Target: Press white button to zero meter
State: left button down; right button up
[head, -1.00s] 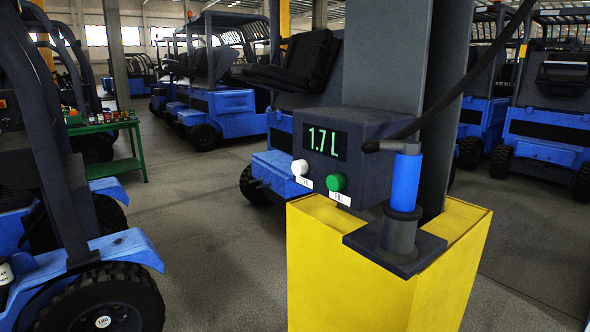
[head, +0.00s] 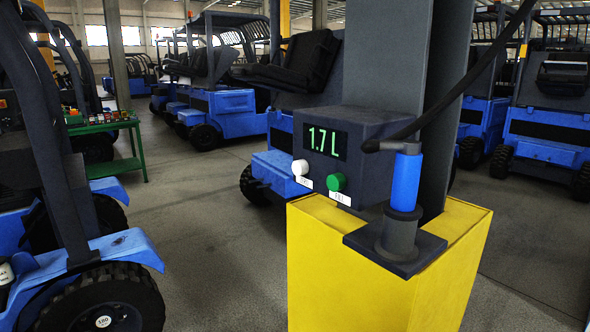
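The white button (head: 300,167) sticks out from the front of a dark meter box (head: 362,150), at its lower left. A white label is below it. A green button (head: 337,182) with its own label is to its right. The lit display (head: 327,142) above the buttons reads 1.7 L in green. A blue-handled nozzle (head: 405,182) stands upright in a dark holder (head: 398,240) at the right of the box, with a black hose rising from it. Neither of my grippers is in the head view.
A yellow bollard (head: 350,270) stands below the meter box, around a grey column (head: 388,55). A blue forklift (head: 100,260) stands close at the left. A green table (head: 105,128) with small items is behind it. More blue vehicles fill the background. Grey floor between is clear.

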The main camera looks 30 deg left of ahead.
aim_at(300, 167)
jog(key=k, duration=0.5)
jog(key=z, duration=1.25)
jog(key=i, duration=1.05)
jog(key=u, duration=1.95)
